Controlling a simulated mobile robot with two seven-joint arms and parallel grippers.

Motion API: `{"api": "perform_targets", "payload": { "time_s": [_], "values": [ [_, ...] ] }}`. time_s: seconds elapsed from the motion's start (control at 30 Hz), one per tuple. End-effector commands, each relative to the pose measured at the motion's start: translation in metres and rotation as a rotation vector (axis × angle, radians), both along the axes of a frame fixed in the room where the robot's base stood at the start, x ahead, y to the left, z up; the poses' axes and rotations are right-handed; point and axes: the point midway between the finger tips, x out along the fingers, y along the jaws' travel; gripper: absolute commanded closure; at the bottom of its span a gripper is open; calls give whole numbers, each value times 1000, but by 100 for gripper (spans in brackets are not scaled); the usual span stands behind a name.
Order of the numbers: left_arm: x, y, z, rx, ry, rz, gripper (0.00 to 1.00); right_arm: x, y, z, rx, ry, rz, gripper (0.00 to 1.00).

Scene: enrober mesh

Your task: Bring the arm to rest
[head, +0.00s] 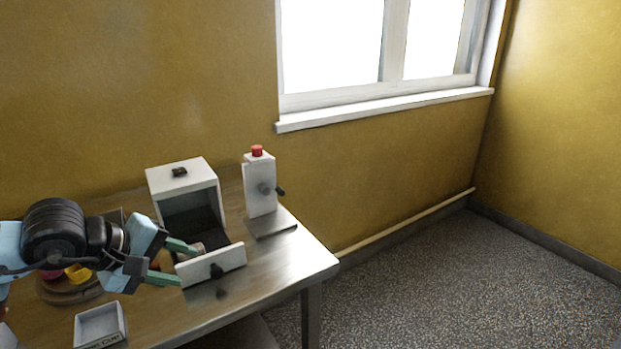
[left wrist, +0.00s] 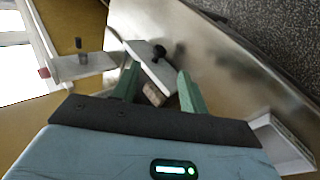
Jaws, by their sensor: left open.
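My left gripper (head: 183,263) comes in from the left over the table. Its two green fingers are open and point at the white box (head: 182,178), by its front panel (head: 212,264) with a black knob. In the left wrist view the fingers (left wrist: 160,88) stand apart. A small brownish piece (left wrist: 153,94) shows between them, near the white panel (left wrist: 150,66); it also shows in the head view (head: 194,249). I cannot tell whether a finger touches it. My right gripper is in neither view.
A white post (head: 260,188) with a red button and black knob stands right of the box. A round wooden board (head: 75,294) with pink and yellow items lies under my left arm. A small white tray (head: 100,325) is at the front. The metal table's (head: 290,262) right end is clear.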

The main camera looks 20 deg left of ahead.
Motion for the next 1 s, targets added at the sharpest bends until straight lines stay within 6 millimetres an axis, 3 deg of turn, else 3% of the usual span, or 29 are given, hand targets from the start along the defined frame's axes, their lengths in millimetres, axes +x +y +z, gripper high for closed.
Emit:
{"api": "perform_targets", "payload": {
  "time_s": [0.13, 0.23, 0.4, 0.53, 0.63, 0.77, 0.93, 0.97, 1.0],
  "values": [
    [-2, -13, -7, -78, 31, 5, 56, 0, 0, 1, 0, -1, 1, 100],
    [-10, -42, -21, -274, 118, 30, 56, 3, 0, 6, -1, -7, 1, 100],
    [-33, -110, -41, -824, 391, 174, 56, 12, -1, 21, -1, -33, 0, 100],
    [-46, -143, -46, -1258, 638, 362, 56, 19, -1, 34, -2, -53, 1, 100],
    [-53, -155, -52, -1577, 831, 545, 56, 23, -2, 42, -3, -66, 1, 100],
    [-61, -157, -69, -1973, 1076, 828, 56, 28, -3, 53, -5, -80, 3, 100],
    [-81, -145, -108, -2423, 1338, 1240, 56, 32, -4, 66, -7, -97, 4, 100],
    [-87, -143, -118, 2493, -1376, -1318, 56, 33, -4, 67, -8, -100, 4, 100],
    [-96, -139, -131, 2353, -1294, -1300, 56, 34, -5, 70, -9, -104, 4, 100]
  ]
}}
